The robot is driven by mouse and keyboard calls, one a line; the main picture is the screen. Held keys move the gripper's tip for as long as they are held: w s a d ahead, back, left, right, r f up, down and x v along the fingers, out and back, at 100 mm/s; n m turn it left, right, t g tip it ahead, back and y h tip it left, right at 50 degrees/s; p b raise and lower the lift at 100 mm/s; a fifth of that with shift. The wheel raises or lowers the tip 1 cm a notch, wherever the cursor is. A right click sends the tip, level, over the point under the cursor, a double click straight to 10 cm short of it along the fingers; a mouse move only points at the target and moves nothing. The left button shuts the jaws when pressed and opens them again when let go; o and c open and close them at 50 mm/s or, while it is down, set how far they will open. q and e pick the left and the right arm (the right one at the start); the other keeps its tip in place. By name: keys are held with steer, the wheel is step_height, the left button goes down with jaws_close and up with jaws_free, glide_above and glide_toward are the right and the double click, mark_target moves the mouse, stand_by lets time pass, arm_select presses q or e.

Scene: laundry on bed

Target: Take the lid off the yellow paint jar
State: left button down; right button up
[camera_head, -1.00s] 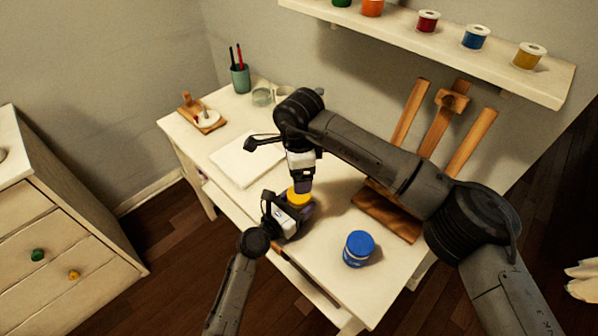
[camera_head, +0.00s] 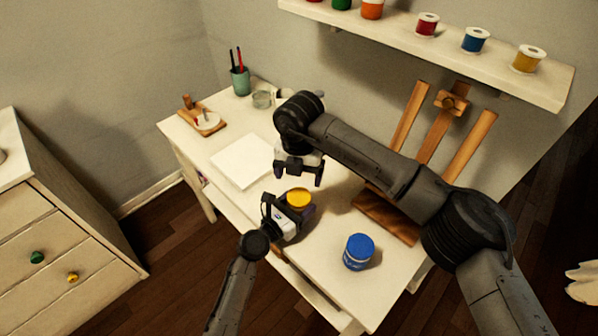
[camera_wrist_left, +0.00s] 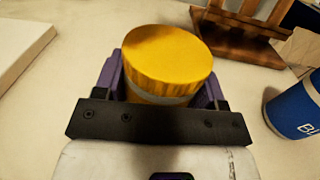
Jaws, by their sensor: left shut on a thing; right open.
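The yellow paint jar (camera_head: 298,198) stands on the white desk with its yellow lid on top. In the left wrist view the yellow lid (camera_wrist_left: 167,58) sits over the jar body (camera_wrist_left: 150,98), with a pale band showing just below it. My left gripper (camera_head: 296,208) is shut on the jar body, its purple fingers on either side below the lid. My right gripper (camera_head: 299,178) is open and empty, above and behind the jar, apart from the lid.
A blue paint jar (camera_head: 359,251) stands to the right on the desk (camera_head: 325,262). A wooden easel (camera_head: 388,217) is behind it. A white pad (camera_head: 242,161) lies to the left. A cup with brushes (camera_head: 240,80) and a glass (camera_head: 262,99) stand at the back.

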mark_target(299, 196)
steer(key=m, duration=0.5)
steer(key=shift+f+m, duration=0.1)
steer(key=shift+m, duration=0.2)
steer(key=shift+f, duration=3.9)
steer(key=c, duration=0.9)
steer(key=n, duration=0.6)
steer(key=shift+c, duration=0.2)
steer(key=o, duration=1)
steer(key=shift+a+r, duration=0.1)
steer(key=shift+r, duration=0.05)
